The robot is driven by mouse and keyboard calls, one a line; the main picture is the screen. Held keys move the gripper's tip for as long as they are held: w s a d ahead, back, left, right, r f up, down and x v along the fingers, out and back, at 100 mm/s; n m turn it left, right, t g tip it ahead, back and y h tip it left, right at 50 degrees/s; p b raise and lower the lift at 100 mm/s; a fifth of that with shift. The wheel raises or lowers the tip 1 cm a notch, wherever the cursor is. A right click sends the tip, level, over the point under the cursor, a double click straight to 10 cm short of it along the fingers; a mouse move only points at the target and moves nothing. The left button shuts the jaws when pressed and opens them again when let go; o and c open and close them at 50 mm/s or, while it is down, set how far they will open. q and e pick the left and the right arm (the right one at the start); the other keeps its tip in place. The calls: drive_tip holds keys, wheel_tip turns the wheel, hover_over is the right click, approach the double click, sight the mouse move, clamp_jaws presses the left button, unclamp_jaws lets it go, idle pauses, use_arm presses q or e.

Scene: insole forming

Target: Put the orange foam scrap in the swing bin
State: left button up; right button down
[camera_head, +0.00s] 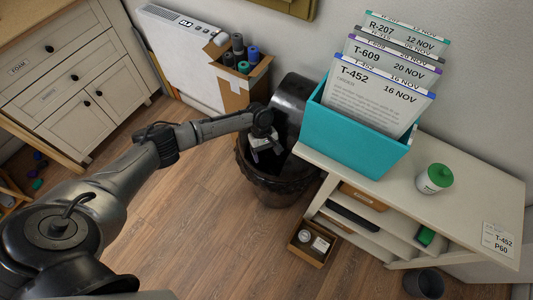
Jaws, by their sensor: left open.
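The swing bin (273,183) is a dark bin standing on the wooden floor between the cardboard box and the white shelf unit. My left arm reaches in from the left, and my left gripper (266,150) is over the bin's mouth, pointing down and open. I cannot make out the orange foam scrap in this view; the inside of the bin is dark and partly hidden by the gripper. My right gripper is not in view.
A cardboard box (238,92) with several rolls stands behind the bin, against a white panel heater (178,55). A teal file box (350,130) and a green-lidded jar (434,179) stand on the white shelf unit (480,205). Wooden floor (200,235) is clear in front.

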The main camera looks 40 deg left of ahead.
use_arm(q)
drive_tip(key=p+v, duration=0.4)
drive_tip(key=v, duration=0.9)
drive_tip(key=shift+r, duration=0.1)
drive_tip(key=s+d+f+m+t+p, duration=0.1)
drive_tip(key=s+d+f+m, duration=0.2)
drive_tip(key=s+d+m, duration=0.45)
drive_tip(key=s+d+f+m+t+p, duration=0.15)
drive_tip(key=s+d+m, duration=0.25)
drive_tip(key=s+d, duration=0.6)
drive_tip(key=s+d+r+m+t+y+p, duration=0.1)
drive_tip(key=s+d+r+m+t+y, duration=0.15)
drive_tip(key=s, duration=0.35)
drive_tip(key=s+a+r+y, duration=0.1)
drive_tip(key=s+a+r, duration=0.3)
drive_tip(key=s+r, duration=0.25)
wheel_tip(320, 180, up, 38)
drive_tip(key=m+p, duration=0.1)
drive_tip(key=p, duration=3.7)
drive_tip(key=shift+s+a+t+p, duration=0.15)
drive_tip(key=shift+a+t+p, duration=0.15)
drive_tip(key=shift+a+p, duration=0.1)
